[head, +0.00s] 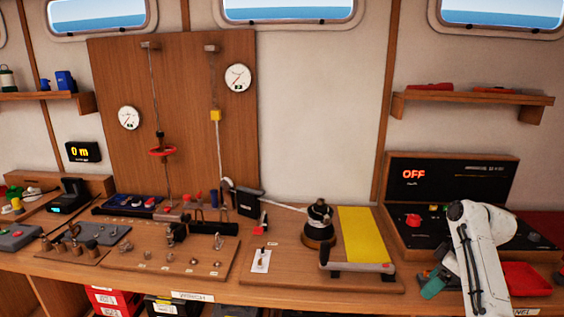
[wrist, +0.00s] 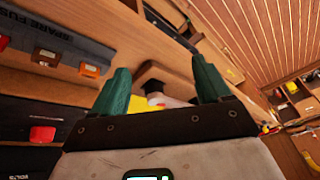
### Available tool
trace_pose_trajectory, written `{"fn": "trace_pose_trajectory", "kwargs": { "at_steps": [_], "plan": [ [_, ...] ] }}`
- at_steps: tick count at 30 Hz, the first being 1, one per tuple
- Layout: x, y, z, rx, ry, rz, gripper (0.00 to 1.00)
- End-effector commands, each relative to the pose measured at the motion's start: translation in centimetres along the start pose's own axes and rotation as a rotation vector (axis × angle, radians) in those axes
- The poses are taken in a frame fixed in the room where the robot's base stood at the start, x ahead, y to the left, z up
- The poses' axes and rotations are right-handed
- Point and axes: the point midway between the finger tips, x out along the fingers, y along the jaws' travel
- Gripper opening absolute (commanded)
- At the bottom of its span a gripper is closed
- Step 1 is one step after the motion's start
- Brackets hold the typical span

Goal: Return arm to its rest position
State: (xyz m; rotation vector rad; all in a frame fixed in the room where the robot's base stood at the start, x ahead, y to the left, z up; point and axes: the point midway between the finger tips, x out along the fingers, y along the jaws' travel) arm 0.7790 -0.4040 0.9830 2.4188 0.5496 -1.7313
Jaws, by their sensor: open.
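My gripper (wrist: 160,82) shows in the wrist view with two green fingers spread apart and nothing between them in its grasp. In the head view my white arm comes down at the right, in front of the dark console. The green part of my gripper (head: 435,285) shows just left of the arm, low over the bench's front right. Part of the gripper is hidden behind the arm there. It is apart from the winch board to its left.
The console (head: 450,172) reads OFF and has a red knob (head: 413,220). A red tray (head: 525,279) lies right of my arm. The yellow panel (head: 362,235) and dark winch (head: 319,222) stand to the left. A shelf (head: 470,97) hangs above. The open air above the bench looks clear.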

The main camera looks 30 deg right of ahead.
Motion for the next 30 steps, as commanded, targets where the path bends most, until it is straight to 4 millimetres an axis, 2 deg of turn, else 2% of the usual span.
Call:
{"fn": "trace_pose_trajectory", "kwargs": {
  "at_steps": [1, 5, 8, 12, 15, 18, 22, 27, 30],
  "plan": [
    [1.9, -1.5, -0.3, 0.007, -0.008, -0.009, 0.77],
    [6.5, -5.9, -0.7, 0.045, -0.032, -0.017, 0.77],
    [10.0, -10.0, -0.5, 0.084, -0.054, -0.017, 0.77],
    [14.0, -16.1, 0.9, 0.141, -0.090, -0.008, 0.77],
    [16.2, -20.6, 2.6, 0.184, -0.120, 0.007, 0.77],
    [17.5, -24.9, 4.8, 0.226, -0.148, 0.028, 0.77],
    [18.1, -29.7, 8.3, 0.275, -0.183, 0.068, 0.77],
    [16.9, -34.4, 13.0, 0.329, -0.217, 0.133, 0.77],
    [15.8, -36.0, 15.2, 0.351, -0.229, 0.169, 0.77]
  ]
}}
